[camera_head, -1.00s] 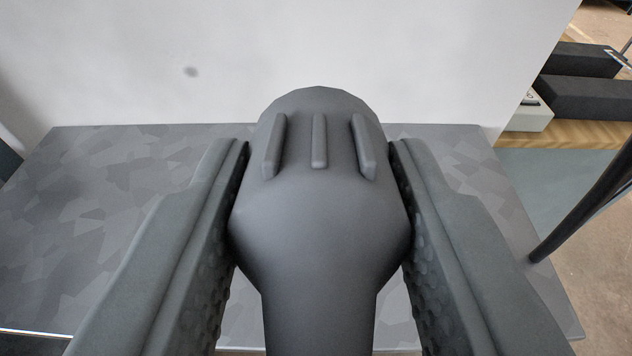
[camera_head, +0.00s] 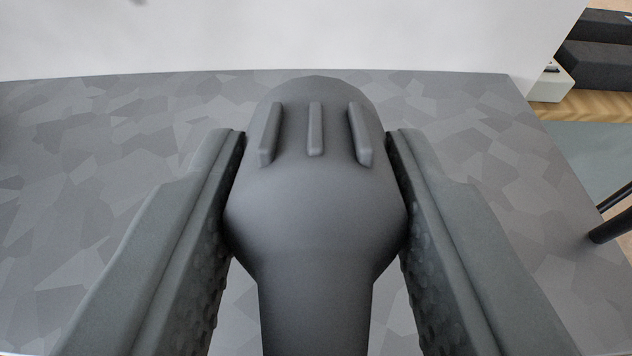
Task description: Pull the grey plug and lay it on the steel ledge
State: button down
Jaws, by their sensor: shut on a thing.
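The grey plug (camera_head: 315,210) is a dark grey rounded body with three raised ribs near its far end. It narrows toward the bottom of the picture. My gripper (camera_head: 316,150) is shut on the plug, with one textured finger on each side of it. The steel ledge (camera_head: 120,150) is a flat grey surface with a patchwork pattern, and it fills most of the view behind and below the plug. The plug hides part of the ledge, and I cannot tell how high the plug is above it.
A pale wall (camera_head: 300,38) rises behind the ledge's far edge. To the right, past the ledge's edge, are dark blocks (camera_head: 600,62), a small light box (camera_head: 552,82) and a black bar (camera_head: 612,226). The ledge looks bare on both sides of the plug.

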jog(key=shift+w+f, duration=0.55)
jog(key=shift+f, duration=0.2)
jog(key=shift+w+f, duration=0.55)
jog(key=shift+f, duration=0.2)
jog(key=c, duration=0.9)
grip_release()
jog(key=shift+o, duration=0.2)
jog(key=v, duration=1.7)
jog(key=shift+s, duration=0.2)
